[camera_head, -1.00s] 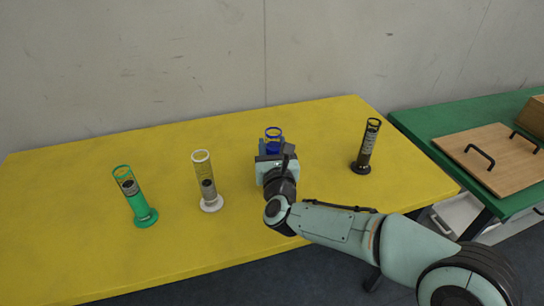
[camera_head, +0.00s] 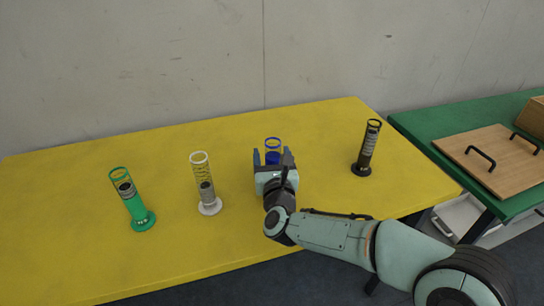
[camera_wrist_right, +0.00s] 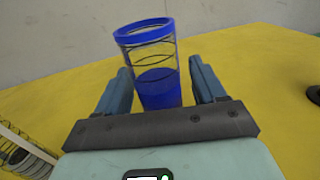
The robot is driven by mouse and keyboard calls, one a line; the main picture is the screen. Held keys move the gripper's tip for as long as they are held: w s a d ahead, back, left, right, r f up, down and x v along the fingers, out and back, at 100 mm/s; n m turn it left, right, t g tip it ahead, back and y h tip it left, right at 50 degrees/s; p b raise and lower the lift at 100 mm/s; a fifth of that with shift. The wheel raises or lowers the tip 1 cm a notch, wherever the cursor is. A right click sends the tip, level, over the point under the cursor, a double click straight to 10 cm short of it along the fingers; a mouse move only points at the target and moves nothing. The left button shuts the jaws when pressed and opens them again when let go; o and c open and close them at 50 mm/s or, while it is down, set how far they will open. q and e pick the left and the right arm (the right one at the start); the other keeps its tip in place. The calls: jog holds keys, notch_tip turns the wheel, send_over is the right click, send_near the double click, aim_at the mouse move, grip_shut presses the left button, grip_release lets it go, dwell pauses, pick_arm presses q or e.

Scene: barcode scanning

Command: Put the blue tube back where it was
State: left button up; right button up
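The blue tube (camera_head: 273,143), clear with a blue rim and blue lower part, stands near the middle of the yellow table in the head view; its base is hidden behind my right gripper. In the right wrist view the blue tube (camera_wrist_right: 159,88) is between the two fingers, with a narrow gap at each side. My right gripper (camera_head: 272,160) is open around the tube, also seen in the wrist view (camera_wrist_right: 160,68). My left gripper is not in view.
A white tube (camera_head: 207,190) and a green tube (camera_head: 138,208) stand to the left, a black tube (camera_head: 366,148) to the right. The yellow table (camera_head: 90,170) is clear between them. A green table (camera_head: 420,122) with a wooden board (camera_head: 490,165) stands at right.

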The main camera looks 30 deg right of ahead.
jog(key=shift+r, duration=0.2)
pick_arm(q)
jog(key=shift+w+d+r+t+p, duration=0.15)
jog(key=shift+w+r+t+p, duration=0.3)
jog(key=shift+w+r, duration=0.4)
pick_arm(e)
jog(key=v, duration=1.2)
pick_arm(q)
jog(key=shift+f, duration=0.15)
